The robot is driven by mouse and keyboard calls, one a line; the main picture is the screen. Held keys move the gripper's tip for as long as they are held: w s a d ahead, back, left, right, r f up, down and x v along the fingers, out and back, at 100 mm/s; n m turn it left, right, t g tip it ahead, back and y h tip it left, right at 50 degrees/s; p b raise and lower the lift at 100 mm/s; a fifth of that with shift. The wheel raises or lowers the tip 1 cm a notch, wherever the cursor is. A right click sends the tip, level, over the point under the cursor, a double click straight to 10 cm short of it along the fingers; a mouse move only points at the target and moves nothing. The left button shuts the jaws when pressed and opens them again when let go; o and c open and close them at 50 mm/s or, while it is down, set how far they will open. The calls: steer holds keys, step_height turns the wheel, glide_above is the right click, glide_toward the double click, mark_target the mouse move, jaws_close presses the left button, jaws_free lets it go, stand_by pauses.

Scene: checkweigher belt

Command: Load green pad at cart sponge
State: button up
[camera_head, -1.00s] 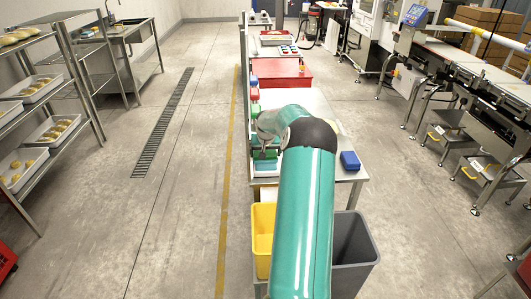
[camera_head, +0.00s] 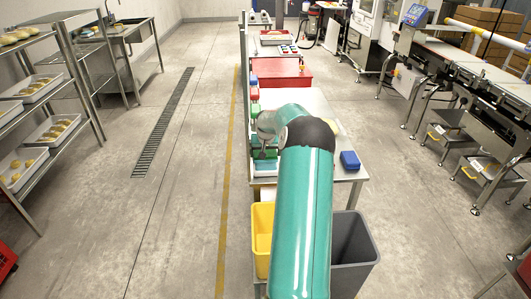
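My green arm reaches forward over the steel table (camera_head: 347,176) in the head view. My gripper (camera_head: 264,150) is at the table's left edge, partly hidden by the wrist, so its fingers cannot be made out clearly. A green pad-like block (camera_head: 257,153) shows right beside the gripper; I cannot tell whether it is touched or held. A white and blue tray (camera_head: 265,169) sits just below it on the near left of the table. A blue sponge-like block (camera_head: 350,160) lies on the table to the right of my arm.
A yellow bin (camera_head: 262,240) and a grey bin (camera_head: 354,240) stand at the table's near end. A red cabinet (camera_head: 282,72) stands beyond it. A bread rack (camera_head: 50,95) is at left and the checkweigher line (camera_head: 470,75) at right.

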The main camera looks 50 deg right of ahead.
steer(key=shift+r, duration=3.45)
